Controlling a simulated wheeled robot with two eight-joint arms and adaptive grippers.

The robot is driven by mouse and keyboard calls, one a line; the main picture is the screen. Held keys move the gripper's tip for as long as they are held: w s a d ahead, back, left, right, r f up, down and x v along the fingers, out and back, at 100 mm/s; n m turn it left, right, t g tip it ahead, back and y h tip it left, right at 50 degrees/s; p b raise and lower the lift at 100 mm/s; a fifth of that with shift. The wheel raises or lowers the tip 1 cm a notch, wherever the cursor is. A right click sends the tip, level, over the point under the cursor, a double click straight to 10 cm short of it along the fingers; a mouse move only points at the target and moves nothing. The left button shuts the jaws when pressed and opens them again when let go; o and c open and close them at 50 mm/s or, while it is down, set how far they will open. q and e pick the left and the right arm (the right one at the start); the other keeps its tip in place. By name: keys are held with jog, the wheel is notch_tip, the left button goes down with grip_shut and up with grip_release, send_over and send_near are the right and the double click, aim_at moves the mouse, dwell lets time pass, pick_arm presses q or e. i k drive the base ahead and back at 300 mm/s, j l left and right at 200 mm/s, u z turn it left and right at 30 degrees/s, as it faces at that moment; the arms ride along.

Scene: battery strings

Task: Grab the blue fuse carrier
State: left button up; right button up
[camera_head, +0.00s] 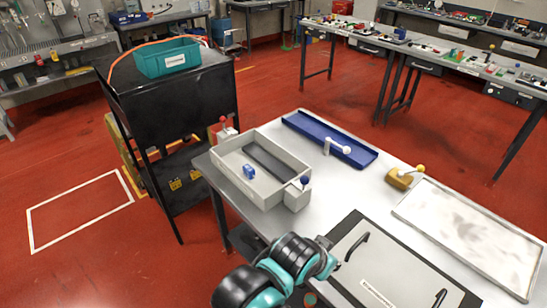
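A small blue block, which looks like the blue fuse carrier (249,171), lies inside a grey open box (222,162) on the near table. It sits towards the box's left front, apart from the walls. A dark strip lies along the box floor to its right. Part of my teal and black arm comes in at the bottom middle, in front of the box and apart from it. No gripper fingers show on it, and I cannot tell which arm it is. Nothing is seen touching the blue block.
A blue-knobbed grey block (297,194) stands at the box's right corner. A blue tray (330,139), a yellow-knobbed piece (404,178), a white framed panel (470,237) and a handled grey panel (394,262) share the table (377,189). A black cart (180,105) carries a teal bin (168,59).

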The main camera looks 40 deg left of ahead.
aim_at(248, 172)
jog(key=u, duration=1.7)
jog(key=i+j+z, duration=0.15)
jog(key=i+j, duration=0.8)
jog(key=j, duration=0.2)
jog(key=z, duration=1.95)
jog(key=j, duration=0.1)
